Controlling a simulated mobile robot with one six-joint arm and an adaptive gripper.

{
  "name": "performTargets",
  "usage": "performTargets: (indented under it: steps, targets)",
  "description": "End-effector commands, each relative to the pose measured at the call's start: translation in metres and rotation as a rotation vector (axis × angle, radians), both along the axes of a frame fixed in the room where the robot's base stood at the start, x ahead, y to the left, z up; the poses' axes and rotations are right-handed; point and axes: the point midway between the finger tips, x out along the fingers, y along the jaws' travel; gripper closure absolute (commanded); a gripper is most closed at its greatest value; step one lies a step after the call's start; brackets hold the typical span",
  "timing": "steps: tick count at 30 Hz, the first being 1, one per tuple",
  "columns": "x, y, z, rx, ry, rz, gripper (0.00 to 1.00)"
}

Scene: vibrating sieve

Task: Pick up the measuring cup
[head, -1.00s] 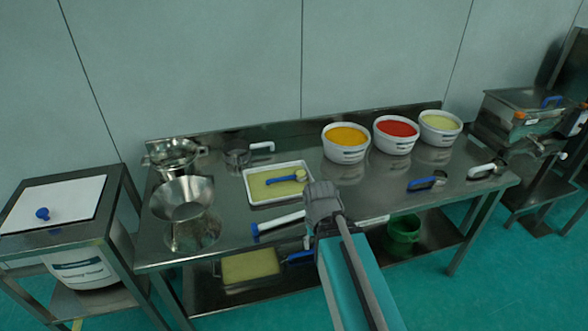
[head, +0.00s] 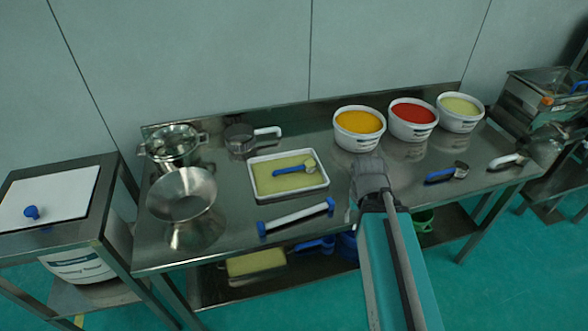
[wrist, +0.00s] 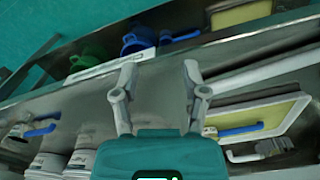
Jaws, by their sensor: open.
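A metal cup with a pale handle (head: 240,138), the likeliest measuring cup, stands at the back of the steel table, behind the white tray. In the wrist view, it seems to be the handled dark thing (wrist: 262,149) at lower right, partly cropped. A small scoop with a blue handle (head: 440,177) lies right of my gripper; it also shows in the wrist view (wrist: 38,130). My gripper (wrist: 160,72) is open with nothing between its fingers. It hangs over the table between the tray and the blue-handled scoop, apart from both.
A white tray (head: 253,190) holds yellow material and a blue-handled tool. A white bar with blue ends (head: 295,217) lies in front. Bowls of orange, red and pale powder (head: 359,142) stand behind my gripper. Metal bowls (head: 181,208) are at left. Another pale-handled scoop (head: 503,161) lies at right.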

Motion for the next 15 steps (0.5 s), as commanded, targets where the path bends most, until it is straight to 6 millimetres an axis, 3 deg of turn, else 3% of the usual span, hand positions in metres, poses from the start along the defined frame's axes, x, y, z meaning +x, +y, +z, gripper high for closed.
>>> performTargets:
  steps: [2, 3, 8, 12, 15]
  targets:
    - [0.0, 0.0, 0.0, 0.0, 0.0, 0.0, 0.43]
    - [0.0, 0.0, 0.0, 0.0, 0.0, 0.0, 0.35]
    - [0.005, 0.002, 0.001, 0.0, -0.003, 0.024, 0.35]
    - [0.019, -0.001, 0.005, -0.001, -0.012, 0.11, 0.35]
    - [0.035, 0.007, 0.01, -0.002, -0.022, 0.213, 0.35]
